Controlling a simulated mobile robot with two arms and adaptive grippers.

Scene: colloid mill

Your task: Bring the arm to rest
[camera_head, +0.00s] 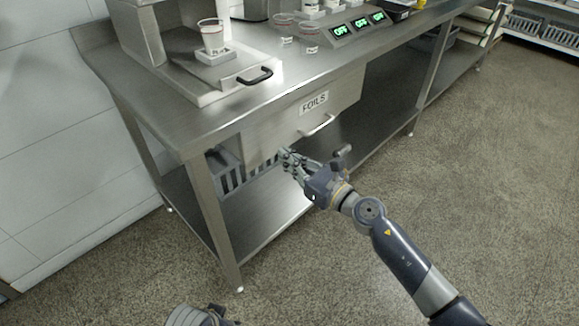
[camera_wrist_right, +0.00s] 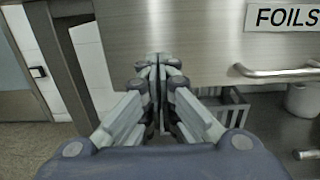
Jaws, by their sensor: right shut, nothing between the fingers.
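My right gripper (camera_head: 284,154) is in front of the steel bench, just below the front of the drawer labelled FOILS (camera_head: 303,112). Its fingers are shut with nothing between them, as the right wrist view (camera_wrist_right: 158,62) also shows. The drawer's bar handle (camera_head: 318,126) is up and to the right of the fingertips, apart from them. In the right wrist view the handle (camera_wrist_right: 275,72) is to the right of the fingers.
The steel bench (camera_head: 130,88) has a leg (camera_head: 212,220) left of the gripper. A grey crate (camera_head: 232,178) stands on the lower shelf. On the top are a cup (camera_head: 211,36), a black handle (camera_head: 255,75) and green OFF displays (camera_head: 340,30). The floor (camera_head: 480,180) at right is clear.

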